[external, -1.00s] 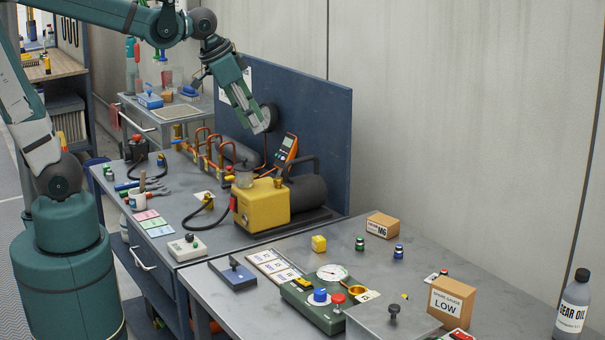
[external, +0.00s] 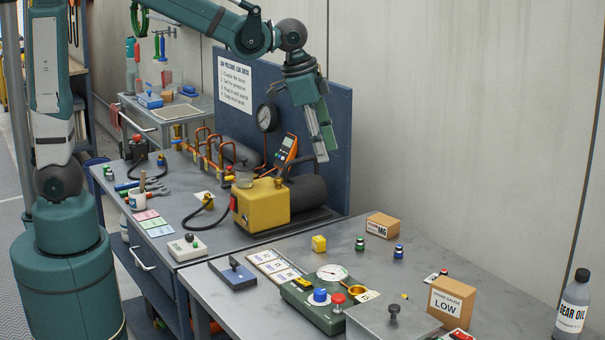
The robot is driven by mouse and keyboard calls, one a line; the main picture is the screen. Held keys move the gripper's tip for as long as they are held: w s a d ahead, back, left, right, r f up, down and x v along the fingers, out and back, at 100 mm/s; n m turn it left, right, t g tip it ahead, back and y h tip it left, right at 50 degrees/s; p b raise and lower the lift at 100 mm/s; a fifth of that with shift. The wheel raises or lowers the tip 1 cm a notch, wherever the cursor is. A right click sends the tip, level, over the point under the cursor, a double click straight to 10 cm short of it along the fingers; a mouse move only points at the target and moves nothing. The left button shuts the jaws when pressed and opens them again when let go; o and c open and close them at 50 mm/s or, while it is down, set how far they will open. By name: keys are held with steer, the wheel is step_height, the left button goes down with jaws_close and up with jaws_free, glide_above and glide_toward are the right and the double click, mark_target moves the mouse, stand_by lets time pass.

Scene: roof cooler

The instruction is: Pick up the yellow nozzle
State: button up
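No thing in view is plainly a yellow nozzle. A small yellow piece (external: 404,296) shows just behind the grey box on the front bench; most of it is hidden and I cannot tell what it is. A yellow block (external: 319,243) stands on the same bench, left of a small green-and-dark fitting (external: 360,244) and a blue one (external: 398,251). My gripper (external: 325,153) hangs in the air in front of the blue back panel, pointing down, well above the bench. Nothing shows between its fingers; the side angle hides their spacing.
A green gauge unit (external: 318,311) with blue and red knobs and a grey box (external: 385,325) fill the bench front. Cardboard boxes (external: 451,304) (external: 382,226) stand right and behind. A yellow pump (external: 262,205) stands below left of my gripper. Bare bench surrounds the fittings.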

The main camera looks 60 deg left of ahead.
steer(key=w+d+f+m+g, duration=0.1)
steer(key=w+d+f+m, duration=0.1)
steer(key=d+f, duration=0.45)
steer(key=w+d+f+m+g, duration=0.1)
steer(key=w+d+f, duration=0.15)
steer(key=d, duration=0.65)
steer(key=m+g+y, duration=0.1)
steer(key=m, duration=0.2)
glide_above(404, 296)
steer(key=f, duration=1.2)
steer(key=shift+w+a+f+b, duration=0.15)
steer(key=shift+a+f+b, duration=0.05)
steer(key=shift+f+b, duration=0.1)
steer(key=shift+d+f+m, duration=0.25)
steer(key=shift+m, duration=0.05)
steer(key=shift+f, duration=1.3)
steer(key=shift+f, duration=2.6)
steer(key=c, duration=1)
